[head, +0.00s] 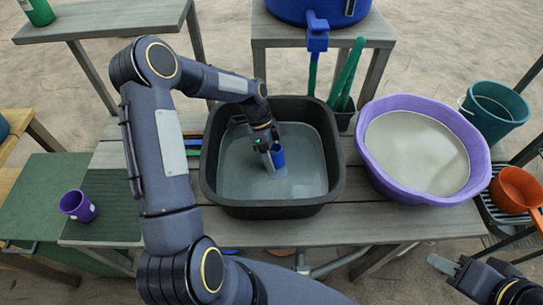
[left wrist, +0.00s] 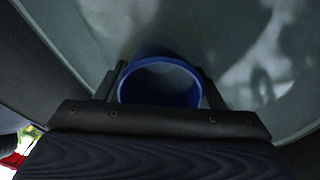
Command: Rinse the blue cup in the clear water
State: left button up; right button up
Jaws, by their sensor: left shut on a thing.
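The blue cup (head: 278,156) is inside the black tub (head: 330,197), over or partly in its grey-looking, see-through water (head: 235,165). My left gripper (head: 272,158) reaches down into the tub and is shut on the cup. In the left wrist view the cup's round mouth (left wrist: 160,82) shows between the two fingers (left wrist: 160,90), with water around it. I cannot tell how deep the cup sits. My right gripper (head: 441,264) is at the lower right, away from the tub; its jaw opening is unclear.
A purple basin (head: 475,165) of cloudy, beige water stands right of the tub. A purple cup (head: 78,206) is on the dark mat at left. A teal bucket (head: 495,112) and an orange pot (head: 514,190) are at right. A blue barrel with a tap (head: 317,32) is behind the tub.

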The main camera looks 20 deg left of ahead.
pick_arm(q)
jog(key=shift+s+a, duration=0.25)
jog(key=shift+a, duration=0.25)
jog(key=shift+s+a, duration=0.2)
jog(key=shift+a, duration=0.25)
jog(key=shift+w+d+b, duration=0.15)
jog(key=shift+w+d, duration=0.15)
jog(key=shift+d, duration=0.3)
jog(key=shift+w+d+b, duration=0.15)
jog(key=shift+w+d, duration=0.1)
jog(key=shift+d, duration=0.3)
jog(key=shift+s+a, duration=0.3)
jog(key=shift+a, duration=0.3)
jog(key=shift+s+a, duration=0.25)
jog(key=shift+a, duration=0.3)
jog(key=shift+w+d, duration=0.3)
jog(key=shift+d, duration=0.3)
notch_tip(320, 180, up, 20)
jog(key=p, duration=1.1)
jog(key=shift+f+p, duration=0.2)
jog(key=shift+p, duration=0.15)
